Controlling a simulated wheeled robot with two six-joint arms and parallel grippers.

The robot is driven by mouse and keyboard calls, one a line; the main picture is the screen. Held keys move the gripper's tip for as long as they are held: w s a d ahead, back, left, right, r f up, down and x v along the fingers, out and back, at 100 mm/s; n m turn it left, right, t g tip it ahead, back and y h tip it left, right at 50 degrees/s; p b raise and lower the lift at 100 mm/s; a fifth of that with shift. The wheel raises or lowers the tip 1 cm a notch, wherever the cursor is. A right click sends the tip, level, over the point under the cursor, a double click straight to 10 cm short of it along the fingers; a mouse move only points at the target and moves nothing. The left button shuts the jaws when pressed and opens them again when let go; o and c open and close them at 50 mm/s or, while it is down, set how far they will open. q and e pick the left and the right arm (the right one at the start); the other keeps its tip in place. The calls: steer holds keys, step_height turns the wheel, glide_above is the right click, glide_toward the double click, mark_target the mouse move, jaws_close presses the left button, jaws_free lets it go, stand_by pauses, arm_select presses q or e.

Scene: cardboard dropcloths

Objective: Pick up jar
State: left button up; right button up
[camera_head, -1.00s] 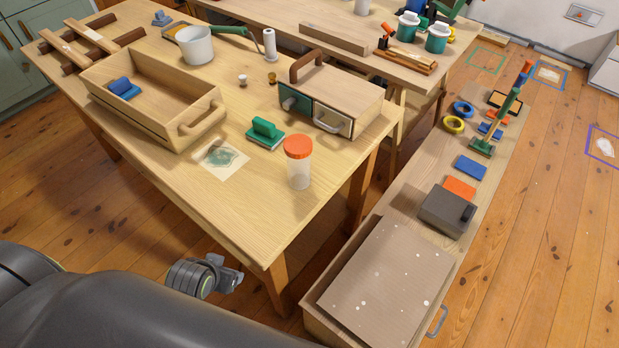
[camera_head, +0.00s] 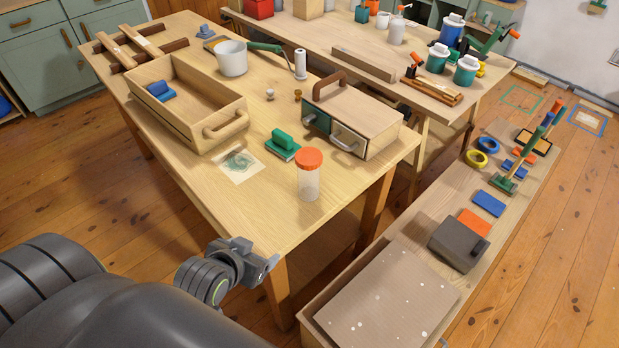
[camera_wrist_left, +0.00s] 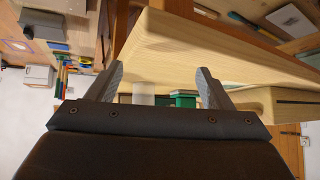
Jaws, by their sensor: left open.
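The jar (camera_head: 309,182) is clear with an orange lid. It stands upright on the wooden table (camera_head: 240,205), near its front right corner. My left gripper (camera_head: 264,262) is open and empty, low by the table's front edge, apart from the jar and nearer to me. In the left wrist view the open fingers (camera_wrist_left: 158,85) face the table's edge. A pale shape (camera_wrist_left: 143,93) between them may be the jar's body; no orange lid can be made out there. My right gripper is not in view.
A green-handled block (camera_head: 283,146) and a drawer box (camera_head: 352,120) stand behind the jar. A wooden tray (camera_head: 190,108) lies to the left. A low bench (camera_head: 408,232) with a grey box (camera_head: 459,243) runs along the right. The table's front left part is clear.

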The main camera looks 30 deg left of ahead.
mark_target(304, 187)
arm_select(q)
steer(key=w+d+r+t, duration=0.2)
steer(key=w+r+t, duration=0.3)
steer(key=w+r, duration=0.1)
steer(key=x, duration=0.6)
steer(key=p+x, duration=0.1)
steer(key=x, duration=0.5)
steer(key=shift+w+d, duration=0.15)
steer(key=shift+d, duration=0.05)
steer(key=shift+w, duration=0.5)
steer(key=shift+p+x, duration=0.55)
steer(key=shift+x, duration=1.65)
steer(key=shift+r, duration=0.2)
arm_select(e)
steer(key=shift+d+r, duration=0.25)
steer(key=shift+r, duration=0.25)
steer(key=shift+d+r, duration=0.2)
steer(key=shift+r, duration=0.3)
arm_select(q)
steer(key=c, duration=1.1)
